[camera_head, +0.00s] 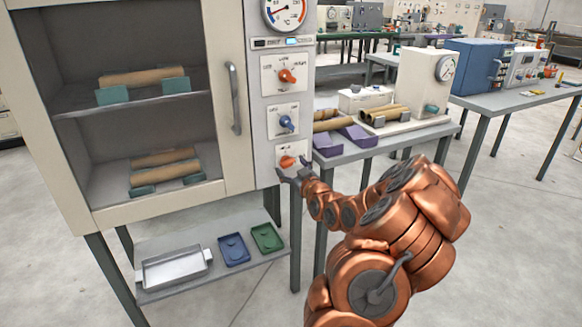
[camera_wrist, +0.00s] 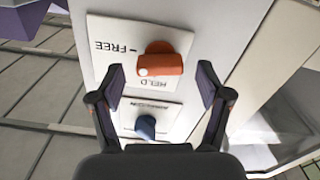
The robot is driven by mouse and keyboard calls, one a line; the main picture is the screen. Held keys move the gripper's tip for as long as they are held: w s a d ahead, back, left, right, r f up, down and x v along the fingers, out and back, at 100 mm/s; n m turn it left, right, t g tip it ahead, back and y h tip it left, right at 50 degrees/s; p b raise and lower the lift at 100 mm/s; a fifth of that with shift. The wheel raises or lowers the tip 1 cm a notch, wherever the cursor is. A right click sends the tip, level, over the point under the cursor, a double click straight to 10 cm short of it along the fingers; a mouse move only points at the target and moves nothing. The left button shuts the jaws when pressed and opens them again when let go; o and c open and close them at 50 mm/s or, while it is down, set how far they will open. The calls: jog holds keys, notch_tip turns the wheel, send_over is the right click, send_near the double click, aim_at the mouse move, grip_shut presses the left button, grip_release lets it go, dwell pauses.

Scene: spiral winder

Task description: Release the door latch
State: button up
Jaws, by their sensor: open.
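The door latch knob (camera_wrist: 160,62) is orange, on a white plate marked FREE and HELD, upside down in the wrist view. Its white dot is at its left end, on the side of the word FREE; HELD is printed just below it. In the head view the lowest orange knob (camera_head: 287,161) sits on the cabinet's control panel. My gripper (camera_wrist: 160,75) is open, its fingers on either side of the knob with gaps showing; I cannot tell the depth. In the head view my gripper (camera_head: 293,172) is right at the knob. The cabinet door (camera_head: 238,160) looks shut.
Above the latch on the panel are a blue knob (camera_head: 286,122), another orange knob (camera_head: 287,76) and a dial gauge (camera_head: 286,10). The door handle (camera_head: 233,98) stands out left of the panel. A table (camera_head: 388,143) with purple supports and tubes is close on the right.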

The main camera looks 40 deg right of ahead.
jog(key=shift+w+d, duration=0.15)
jog(key=shift+w, duration=0.2)
jog(key=shift+c, duration=0.3)
jog(key=c, duration=1.1)
jog(key=shift+f+m+b, duration=0.1)
jog(key=shift+m+b, duration=0.35)
jog(key=shift+m, duration=0.95)
jog(key=o, duration=1.2)
jog(key=shift+c, duration=0.2)
